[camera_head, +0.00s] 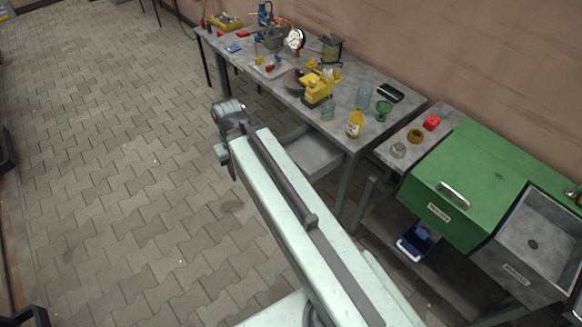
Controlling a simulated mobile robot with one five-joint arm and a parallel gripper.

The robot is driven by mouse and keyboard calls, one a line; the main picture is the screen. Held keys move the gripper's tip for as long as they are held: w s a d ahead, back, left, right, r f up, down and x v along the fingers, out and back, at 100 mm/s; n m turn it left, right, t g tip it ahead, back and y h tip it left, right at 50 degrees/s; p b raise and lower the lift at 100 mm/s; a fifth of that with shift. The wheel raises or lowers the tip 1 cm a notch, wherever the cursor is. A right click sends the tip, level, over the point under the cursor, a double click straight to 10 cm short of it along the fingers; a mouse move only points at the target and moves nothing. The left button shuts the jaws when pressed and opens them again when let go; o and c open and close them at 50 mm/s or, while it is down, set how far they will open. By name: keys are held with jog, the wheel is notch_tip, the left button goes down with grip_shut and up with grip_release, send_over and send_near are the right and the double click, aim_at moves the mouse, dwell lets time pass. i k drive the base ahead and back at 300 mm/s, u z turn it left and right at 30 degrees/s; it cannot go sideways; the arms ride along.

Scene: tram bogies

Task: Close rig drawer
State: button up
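A grey drawer (318,158) is pulled out from under the near end of the long grey workbench (345,128). Its inside looks empty, and my arm hides its left part and front. My arm reaches up from the bottom of the picture, passing in front of the drawer. My gripper (228,112) is at the arm's far end, above the paved floor, to the left of the drawer in the picture. It appears apart from the drawer. The fingers are small and dark, so I cannot tell if they are open, and I see nothing held.
The bench carries a yellow device (318,88), a yellow bottle (355,124), a green funnel (383,110) and other tools. A blue container (415,242) sits below. The floor (110,170) at left is clear.

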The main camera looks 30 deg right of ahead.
aim_at(315, 155)
jog(key=z, duration=0.7)
jog(key=i, duration=1)
jog(key=u, duration=1.5)
jog(key=k, duration=0.85)
jog(key=u, duration=0.65)
jog(key=i, duration=1)
jog(key=z, duration=0.05)
